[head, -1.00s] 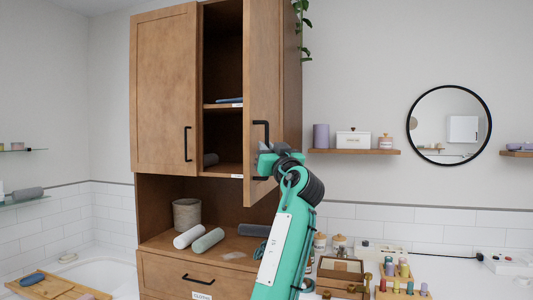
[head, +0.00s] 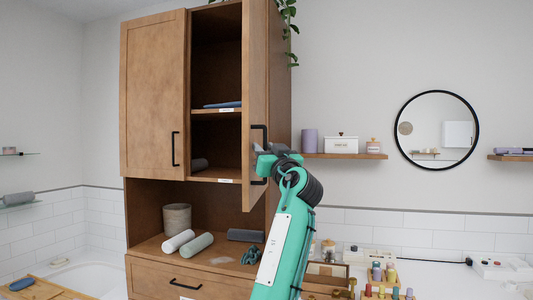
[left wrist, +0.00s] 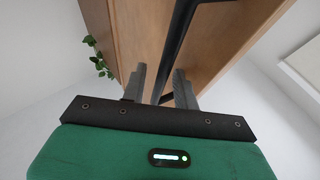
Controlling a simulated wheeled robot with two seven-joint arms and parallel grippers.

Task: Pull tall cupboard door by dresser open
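The tall wooden cupboard (head: 152,95) has two upper doors. Its left door is shut. Its right door (head: 256,70) stands wide open, swung out toward me and seen nearly edge-on, with the shelves inside exposed. The open door has a black bar handle (head: 265,135), which also shows in the left wrist view (left wrist: 182,25). My left gripper (head: 268,155) is at the lower part of this handle. In the left wrist view my gripper's fingers (left wrist: 160,85) lie on either side of the bar, close around it. My right gripper is not in view.
The open niche below holds a woven basket (head: 177,219) and rolled towels (head: 197,245). A wall shelf (head: 345,156) and round mirror (head: 437,130) are at the right. Small bottles and boxes stand on the counter (head: 445,273). A bathtub (head: 85,277) is at lower left.

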